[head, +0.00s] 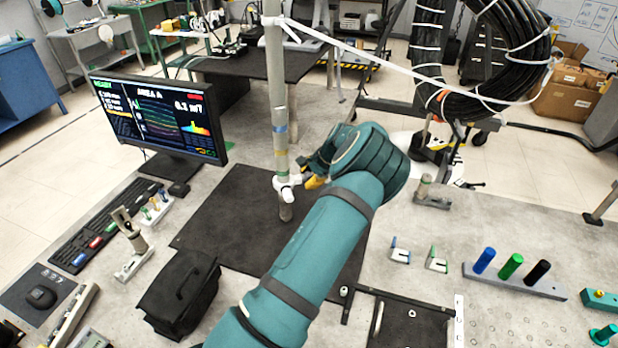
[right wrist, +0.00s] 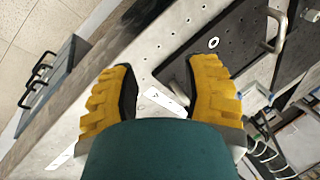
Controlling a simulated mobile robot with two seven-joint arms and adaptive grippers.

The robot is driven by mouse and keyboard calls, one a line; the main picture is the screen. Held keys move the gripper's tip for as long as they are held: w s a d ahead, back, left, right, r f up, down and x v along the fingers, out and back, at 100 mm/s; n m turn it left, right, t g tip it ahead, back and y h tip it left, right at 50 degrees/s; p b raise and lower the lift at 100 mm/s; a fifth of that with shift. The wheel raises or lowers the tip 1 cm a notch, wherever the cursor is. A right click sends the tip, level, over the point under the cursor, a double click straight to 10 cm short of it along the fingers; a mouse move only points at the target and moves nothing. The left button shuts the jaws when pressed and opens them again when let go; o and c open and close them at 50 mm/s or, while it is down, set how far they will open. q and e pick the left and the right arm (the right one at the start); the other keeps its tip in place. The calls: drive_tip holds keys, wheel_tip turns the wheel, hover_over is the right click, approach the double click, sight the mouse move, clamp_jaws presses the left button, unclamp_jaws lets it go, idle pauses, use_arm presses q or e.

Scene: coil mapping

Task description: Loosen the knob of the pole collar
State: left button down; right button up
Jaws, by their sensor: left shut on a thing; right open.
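A grey pole (head: 278,110) with coloured bands stands upright on the black mat in the head view. A white pole collar (head: 286,184) is around it low down. My left gripper (head: 313,182) is at the right side of the collar, its yellow fingers shut on the collar's knob, which they and the teal wrist mostly hide. My right gripper (right wrist: 158,66) is open and empty in the right wrist view, above a perforated table surface; it is not in the head view.
A monitor (head: 158,112) and keyboard (head: 105,225) are left of the pole, with a black bag (head: 180,293) in front. A peg block (head: 515,280) stands at the right. A white strap (head: 400,62) runs from the pole to a black coil (head: 490,60).

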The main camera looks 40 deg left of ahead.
use_arm(q)
drive_tip(key=shift+d+f+t+y+b, duration=0.1)
drive_tip(key=shift+f+t+y+b, duration=0.1)
drive_tip(key=shift+t+y+b, duration=0.3)
use_arm(e)
drive_tip(key=shift+f, duration=0.9)
use_arm(q)
drive_tip(key=shift+r+y+b, duration=0.1)
drive_tip(key=shift+y+b, duration=0.2)
drive_tip(key=shift+y, duration=0.1)
use_arm(e)
drive_tip(key=shift+f, duration=0.3)
use_arm(q)
drive_tip(key=shift+n, duration=0.3)
drive_tip(key=shift+r, duration=0.1)
use_arm(e)
drive_tip(key=shift+r, duration=0.1)
use_arm(q)
drive_tip(key=c, duration=0.6)
unclamp_jaws()
drive_tip(key=v, duration=1.2)
drive_tip(key=shift+s, duration=0.15)
drive_tip(key=shift+o, duration=0.2)
